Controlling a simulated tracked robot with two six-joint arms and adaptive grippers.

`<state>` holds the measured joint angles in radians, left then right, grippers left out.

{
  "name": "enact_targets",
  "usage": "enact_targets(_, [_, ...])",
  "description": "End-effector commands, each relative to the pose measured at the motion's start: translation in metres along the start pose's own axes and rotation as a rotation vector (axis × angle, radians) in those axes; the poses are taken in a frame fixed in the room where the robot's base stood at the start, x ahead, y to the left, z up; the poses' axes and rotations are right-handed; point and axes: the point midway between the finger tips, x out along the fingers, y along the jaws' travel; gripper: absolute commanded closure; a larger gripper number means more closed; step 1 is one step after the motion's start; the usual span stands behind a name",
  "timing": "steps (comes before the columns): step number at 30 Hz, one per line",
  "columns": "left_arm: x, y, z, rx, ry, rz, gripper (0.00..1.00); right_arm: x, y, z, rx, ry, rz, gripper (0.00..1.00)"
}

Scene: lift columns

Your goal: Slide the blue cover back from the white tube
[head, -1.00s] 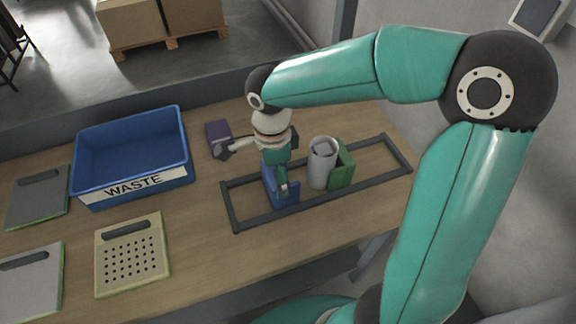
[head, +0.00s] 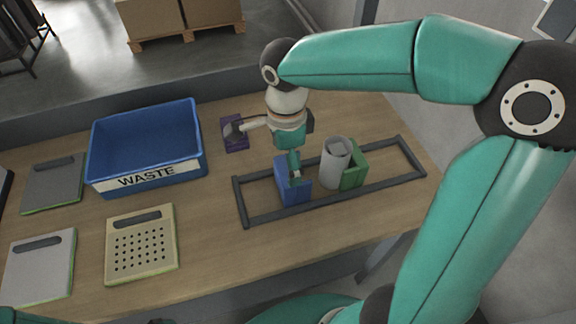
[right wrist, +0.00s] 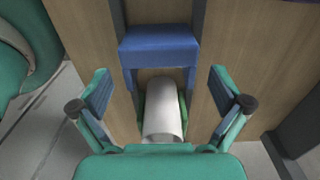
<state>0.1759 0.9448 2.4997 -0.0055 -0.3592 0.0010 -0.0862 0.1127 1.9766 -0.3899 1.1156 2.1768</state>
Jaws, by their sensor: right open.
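The blue cover (head: 290,192) stands on the dark rail frame, just left of the white tube (head: 335,165) in the head view. The tube is upright against a green block (head: 354,168). A narrow gap shows between cover and tube. My right gripper (head: 295,172) is over the cover, pointing down. In the right wrist view its two fingers (right wrist: 163,90) are wide apart and empty. There the blue cover (right wrist: 158,50) lies beyond the fingers, and the white tube (right wrist: 163,115) shows lower, between them. My left gripper is out of view.
The dark rail frame (head: 239,202) encloses the cover, tube and block. A purple block (head: 236,145) lies behind it. The blue WASTE bin (head: 195,170) stands to the left, with a perforated beige board (head: 160,232) and grey boards (head: 55,190). The wooden tabletop in front is clear.

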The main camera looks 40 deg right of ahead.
Motion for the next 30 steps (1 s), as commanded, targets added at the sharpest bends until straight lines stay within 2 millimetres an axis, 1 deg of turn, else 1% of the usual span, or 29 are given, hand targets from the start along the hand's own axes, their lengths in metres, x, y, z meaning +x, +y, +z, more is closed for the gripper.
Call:
enact_targets(1, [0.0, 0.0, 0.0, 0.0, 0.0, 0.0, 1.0, -0.009, 0.0, 0.0, 0.0, -0.002, -0.004, 0.0])
enact_targets(3, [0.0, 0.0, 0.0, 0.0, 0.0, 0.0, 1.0, -0.018, 0.0, 0.0, -0.001, -0.002, -0.003, 0.0])
enact_targets(6, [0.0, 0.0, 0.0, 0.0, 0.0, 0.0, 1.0, -0.03, 0.001, 0.0, -0.001, -0.001, -0.002, 0.0])
enact_targets(10, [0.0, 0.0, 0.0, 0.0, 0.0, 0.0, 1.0, -0.039, 0.002, 0.0, -0.001, -0.001, 0.0, 0.0])
enact_targets(15, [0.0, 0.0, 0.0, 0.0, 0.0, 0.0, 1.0, -0.041, 0.002, 0.0, -0.001, -0.001, 0.001, 0.0])
enact_targets(30, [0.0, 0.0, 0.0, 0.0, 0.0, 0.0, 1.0, -0.041, 0.002, -0.001, -0.001, 0.0, 0.001, 0.0])
